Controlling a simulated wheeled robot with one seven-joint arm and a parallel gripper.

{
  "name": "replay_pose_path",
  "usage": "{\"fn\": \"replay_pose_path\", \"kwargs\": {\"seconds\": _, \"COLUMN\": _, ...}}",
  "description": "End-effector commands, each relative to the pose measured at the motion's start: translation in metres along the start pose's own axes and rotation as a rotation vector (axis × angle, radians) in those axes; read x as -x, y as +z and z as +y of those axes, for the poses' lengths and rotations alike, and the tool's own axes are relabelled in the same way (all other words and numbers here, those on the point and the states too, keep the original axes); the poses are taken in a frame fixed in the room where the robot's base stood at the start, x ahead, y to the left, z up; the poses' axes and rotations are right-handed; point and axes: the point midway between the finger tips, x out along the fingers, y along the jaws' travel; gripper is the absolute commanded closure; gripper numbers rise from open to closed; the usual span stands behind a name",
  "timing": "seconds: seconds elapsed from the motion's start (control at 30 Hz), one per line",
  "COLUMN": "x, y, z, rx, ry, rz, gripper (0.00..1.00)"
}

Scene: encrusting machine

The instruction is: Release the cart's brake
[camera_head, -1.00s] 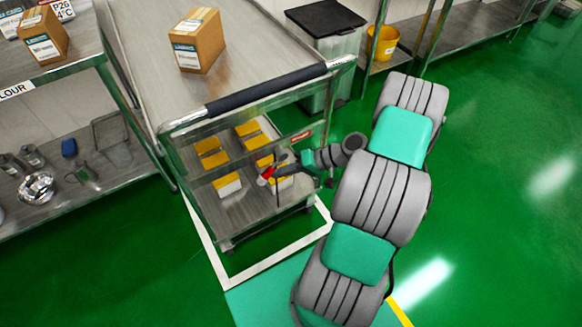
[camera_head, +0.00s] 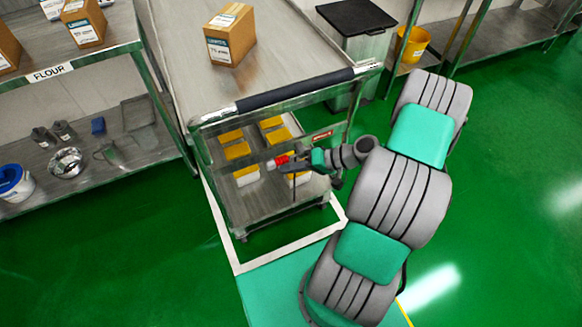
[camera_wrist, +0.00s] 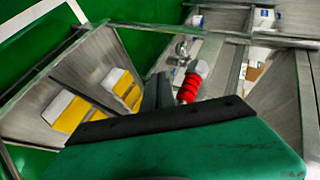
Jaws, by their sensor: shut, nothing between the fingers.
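The steel cart (camera_head: 180,60) stands in front of me, with a black push handle (camera_head: 295,92) on its near end. A red brake grip (camera_head: 281,160) sits below that handle, in front of the lower shelf. In the wrist view the ribbed red grip (camera_wrist: 188,88) has a pale end and a metal joint behind it. My gripper (camera_head: 288,172) is shut and empty beside the grip. In the wrist view its dark fingers (camera_wrist: 157,92) are just left of the grip. I cannot tell whether they touch it.
Several yellow-and-white boxes (camera_head: 238,151) lie on the cart's lower shelf. A cardboard box (camera_head: 230,35) is on its top. A flour rack (camera_head: 120,30) stands left, a lidded bin (camera_head: 355,45) and yellow bucket (camera_head: 411,42) behind. Green floor (camera_head: 500,200) is clear at right.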

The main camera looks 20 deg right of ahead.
Motion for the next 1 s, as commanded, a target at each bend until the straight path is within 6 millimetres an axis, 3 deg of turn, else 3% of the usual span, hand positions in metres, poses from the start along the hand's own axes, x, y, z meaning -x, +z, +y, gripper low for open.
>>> {"fn": "replay_pose_path", "kwargs": {"seconds": 0.63, "x": -0.001, "y": 0.001, "z": 0.001, "rx": 0.0, "ry": 0.0, "rz": 0.0, "gripper": 1.0}}
{"fn": "replay_pose_path", "kwargs": {"seconds": 0.77, "x": -0.01, "y": 0.008, "z": 0.015, "rx": 0.0, "ry": -0.001, "rz": -0.002, "gripper": 1.0}}
{"fn": "replay_pose_path", "kwargs": {"seconds": 0.9, "x": -0.024, "y": 0.02, "z": 0.041, "rx": 0.002, "ry": -0.001, "rz": -0.005, "gripper": 1.0}}
{"fn": "replay_pose_path", "kwargs": {"seconds": 1.0, "x": -0.001, "y": 0.022, "z": 0.054, "rx": 0.001, "ry": 0.001, "rz": 0.0, "gripper": 1.0}}
